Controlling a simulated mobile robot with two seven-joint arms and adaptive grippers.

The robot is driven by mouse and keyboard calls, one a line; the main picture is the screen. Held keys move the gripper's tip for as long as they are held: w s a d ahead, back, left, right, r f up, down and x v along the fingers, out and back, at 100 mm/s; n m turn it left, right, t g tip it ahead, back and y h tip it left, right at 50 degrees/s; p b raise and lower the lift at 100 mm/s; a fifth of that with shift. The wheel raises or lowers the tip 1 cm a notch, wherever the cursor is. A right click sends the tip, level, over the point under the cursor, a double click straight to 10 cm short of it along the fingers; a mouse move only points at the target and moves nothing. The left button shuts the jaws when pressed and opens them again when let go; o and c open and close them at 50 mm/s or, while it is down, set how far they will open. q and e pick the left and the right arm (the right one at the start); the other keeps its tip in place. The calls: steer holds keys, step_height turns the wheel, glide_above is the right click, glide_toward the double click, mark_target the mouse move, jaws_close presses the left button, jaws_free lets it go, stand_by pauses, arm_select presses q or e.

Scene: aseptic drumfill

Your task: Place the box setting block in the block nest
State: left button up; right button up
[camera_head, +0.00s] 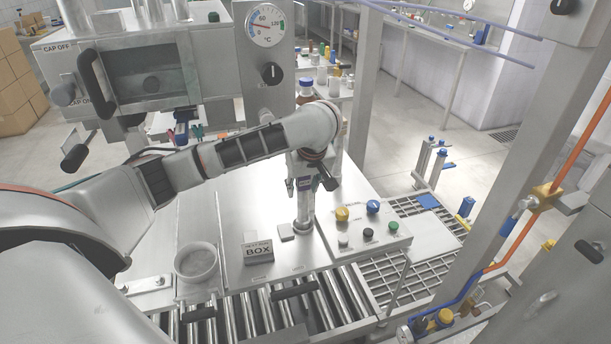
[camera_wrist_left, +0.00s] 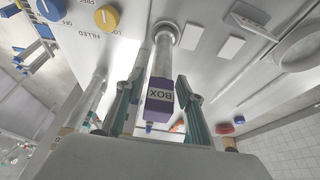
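The box setting block is purple with a pale BOX label and shows in the left wrist view (camera_wrist_left: 160,102). It appears at the upper end of a round metal post (camera_wrist_left: 163,60), whose base sits on the steel worktop. In the head view the post (camera_head: 303,208) stands below my left gripper (camera_head: 304,186), and only a little purple shows. In the left wrist view my left gripper (camera_wrist_left: 158,106) has a finger on each side of the block, with visible gaps, so it looks open. I cannot make out the block nest with certainty. My right gripper is not in view.
A roller conveyor (camera_head: 270,312) runs along the front. A filling machine (camera_head: 150,70) stands behind.

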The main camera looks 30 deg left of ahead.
mark_target(305, 179)
arm_select(q)
steer(key=v, duration=0.7)
stand_by(0.6)
